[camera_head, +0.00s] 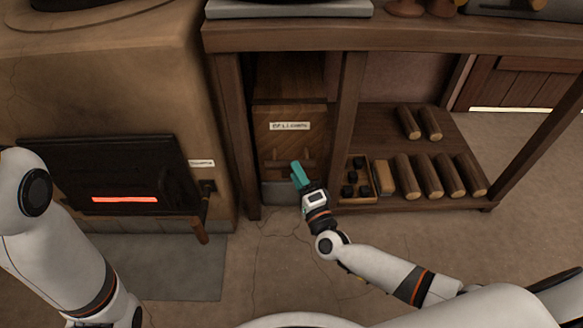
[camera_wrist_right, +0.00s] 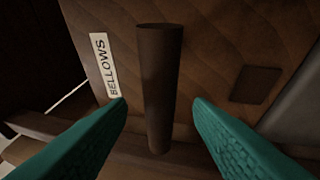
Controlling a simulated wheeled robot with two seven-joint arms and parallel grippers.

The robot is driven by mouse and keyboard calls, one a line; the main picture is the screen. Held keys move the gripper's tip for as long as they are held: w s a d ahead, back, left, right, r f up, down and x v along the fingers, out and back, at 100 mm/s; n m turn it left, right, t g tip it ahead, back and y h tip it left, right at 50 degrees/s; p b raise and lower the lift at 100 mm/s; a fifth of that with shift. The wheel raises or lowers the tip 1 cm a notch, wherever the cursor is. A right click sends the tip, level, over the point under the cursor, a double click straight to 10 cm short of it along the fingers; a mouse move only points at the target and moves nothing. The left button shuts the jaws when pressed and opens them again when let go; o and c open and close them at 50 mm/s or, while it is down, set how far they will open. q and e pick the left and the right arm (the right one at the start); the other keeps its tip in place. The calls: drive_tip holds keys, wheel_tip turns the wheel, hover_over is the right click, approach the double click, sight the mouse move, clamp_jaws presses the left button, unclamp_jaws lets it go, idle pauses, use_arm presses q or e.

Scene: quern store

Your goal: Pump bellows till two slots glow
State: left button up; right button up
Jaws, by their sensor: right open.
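The bellows (camera_head: 290,140) is a wooden box with a white label, set in the bench's left bay. Its dark bar handle (camera_wrist_right: 158,80) stands between my right fingers in the wrist view, with a gap on each side. My right gripper (camera_head: 300,174) has teal fingers, is open and is in front of the lower part of the bellows. The fingers hide part of the handle in the head view. The black furnace door (camera_head: 110,165) at the left shows one slot (camera_head: 125,199) glowing orange-red; no second glowing slot shows. My left arm is at the left; its gripper is out of view.
The wooden bench (camera_head: 420,38) spans the top right. On its lower shelf stand a small box of dark lumps (camera_head: 357,178) and several logs (camera_head: 428,175). A lever (camera_head: 202,225) hangs right of the furnace door. A grey slab (camera_head: 170,265) lies before the furnace. Open floor is at right.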

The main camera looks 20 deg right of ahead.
drive_tip(key=shift+b+x, duration=0.5)
drive_tip(key=shift+x, duration=1.5)
clamp_jaws()
